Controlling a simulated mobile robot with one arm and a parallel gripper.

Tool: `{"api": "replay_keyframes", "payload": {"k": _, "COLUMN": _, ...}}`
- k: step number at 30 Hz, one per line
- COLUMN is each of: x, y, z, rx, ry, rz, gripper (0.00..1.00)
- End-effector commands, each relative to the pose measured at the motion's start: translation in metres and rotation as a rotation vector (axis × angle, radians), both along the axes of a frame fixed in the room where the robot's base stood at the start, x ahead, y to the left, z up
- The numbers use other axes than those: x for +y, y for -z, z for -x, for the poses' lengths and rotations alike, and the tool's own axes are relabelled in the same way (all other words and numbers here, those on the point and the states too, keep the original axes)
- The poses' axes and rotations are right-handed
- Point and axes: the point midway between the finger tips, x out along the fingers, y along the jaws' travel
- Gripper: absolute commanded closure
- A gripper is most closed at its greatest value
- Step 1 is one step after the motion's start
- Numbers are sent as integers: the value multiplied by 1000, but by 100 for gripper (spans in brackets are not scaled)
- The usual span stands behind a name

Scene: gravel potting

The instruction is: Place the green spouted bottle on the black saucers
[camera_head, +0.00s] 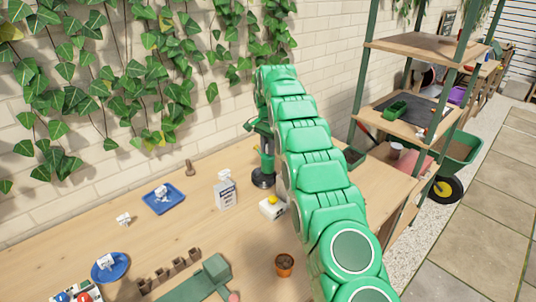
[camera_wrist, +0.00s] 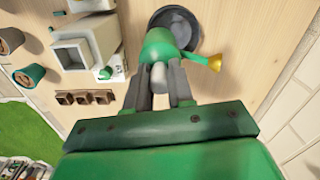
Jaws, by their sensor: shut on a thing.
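My gripper (camera_wrist: 159,72) is shut on the green spouted bottle (camera_wrist: 158,45), its fingers on either side of the bottle's narrower grey part. The brass-coloured spout tip (camera_wrist: 215,63) points right in the wrist view. The black saucers (camera_wrist: 186,22) show past the bottle, partly hidden by it. In the head view the bottle (camera_head: 266,160) looks upright over the black saucers (camera_head: 263,180). I cannot tell whether its base touches them. My gripper (camera_head: 262,132) is partly hidden there by my arm.
A blue tray (camera_head: 162,197), a terracotta pot (camera_head: 284,265) and brown seed pots (camera_head: 170,275) lie further off. The ivy-covered brick wall (camera_head: 200,120) is behind.

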Motion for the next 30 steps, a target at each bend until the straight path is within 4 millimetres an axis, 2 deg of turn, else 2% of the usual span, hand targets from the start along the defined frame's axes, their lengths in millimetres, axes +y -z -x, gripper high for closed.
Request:
{"api": "replay_keyframes", "payload": {"k": 13, "x": 0, "y": 29, "z": -1, "rx": -1, "ry": 0, "rz": 0, "gripper": 100}}
{"api": "replay_keyframes", "payload": {"k": 25, "x": 0, "y": 34, "z": -1, "rx": 1, "ry": 0, "rz": 0, "gripper": 100}}
{"api": "replay_keyframes", "payload": {"k": 26, "x": 0, "y": 34, "z": 0, "rx": 1, "ry": 0, "rz": 0, "gripper": 76}}
{"api": "replay_keyframes", "payload": {"k": 30, "x": 0, "y": 34, "z": -1, "rx": 1, "ry": 0, "rz": 0, "gripper": 55}}
